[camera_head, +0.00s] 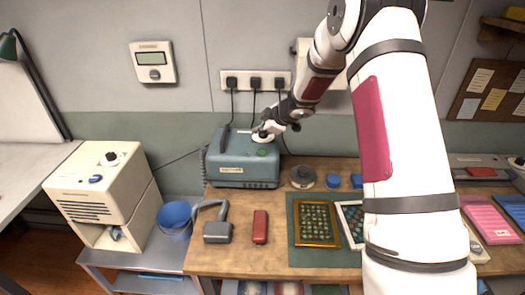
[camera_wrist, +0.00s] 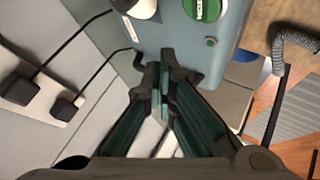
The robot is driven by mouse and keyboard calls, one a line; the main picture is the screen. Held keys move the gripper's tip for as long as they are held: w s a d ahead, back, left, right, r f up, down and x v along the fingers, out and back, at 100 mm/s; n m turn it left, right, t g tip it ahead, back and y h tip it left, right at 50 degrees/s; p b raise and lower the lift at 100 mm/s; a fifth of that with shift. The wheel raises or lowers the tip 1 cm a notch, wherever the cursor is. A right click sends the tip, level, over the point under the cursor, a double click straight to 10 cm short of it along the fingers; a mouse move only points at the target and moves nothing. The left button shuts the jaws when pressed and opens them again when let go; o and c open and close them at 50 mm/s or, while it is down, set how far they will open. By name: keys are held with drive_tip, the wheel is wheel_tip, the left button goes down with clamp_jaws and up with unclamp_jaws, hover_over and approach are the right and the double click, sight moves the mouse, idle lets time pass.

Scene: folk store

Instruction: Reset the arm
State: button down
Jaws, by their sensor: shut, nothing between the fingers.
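My arm reaches in from the right in the head view, across the table to the wall side. My gripper (camera_head: 266,130) is above the back of a blue-grey machine box (camera_head: 247,165), close to a white round part on its top; I cannot tell in the head view whether it touches. In the wrist view my gripper (camera_wrist: 162,92) has its two dark fingers together, with nothing between them. The blue-grey box (camera_wrist: 172,35) lies beyond the fingertips, with a green round knob (camera_wrist: 205,8) on it.
Power sockets (camera_head: 255,81) with plugged cables are on the wall behind the box. A beige machine (camera_head: 105,195) and a blue bucket (camera_head: 175,217) stand at left. A red block (camera_head: 260,227), a gold-framed tray (camera_head: 316,223) and a grey round part (camera_head: 302,177) lie on the wooden table (camera_head: 215,262).

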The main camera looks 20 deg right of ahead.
drive_tip(key=shift+r, duration=0.2)
idle(0.3)
drive_tip(key=s+d+r+m+h, duration=0.1)
drive_tip(key=s+r+m+h, duration=0.1)
drive_tip(key=s+r, duration=0.35)
drive_tip(key=s+d+r+m+t+h, duration=0.1)
drive_tip(key=s+r+m+h, duration=0.15)
drive_tip(key=r, duration=0.65)
drive_tip(key=s+d+r+m+h, duration=0.1)
drive_tip(key=s+r+m+h, duration=0.15)
drive_tip(key=s+r, duration=0.35)
drive_tip(key=s+a+r+m+g, duration=0.1)
drive_tip(key=s+a+r+m, duration=0.1)
drive_tip(key=s, duration=0.5)
drive_tip(key=s+a+r+m+g, duration=0.1)
drive_tip(key=s+r+m, duration=0.15)
drive_tip(key=s, duration=0.55)
drive_tip(key=s+a+f+g+y, duration=0.1)
drive_tip(key=s+a, duration=0.3)
drive_tip(key=s, duration=0.4)
drive_tip(key=s+a+f+m+g+y, duration=0.1)
drive_tip(key=s+a+f+y, duration=0.1)
drive_tip(key=s, duration=0.6)
drive_tip(key=shift+s+a+f+y, duration=0.3)
drive_tip(key=shift+a+y, duration=0.2)
drive_tip(key=shift+a, duration=0.4)
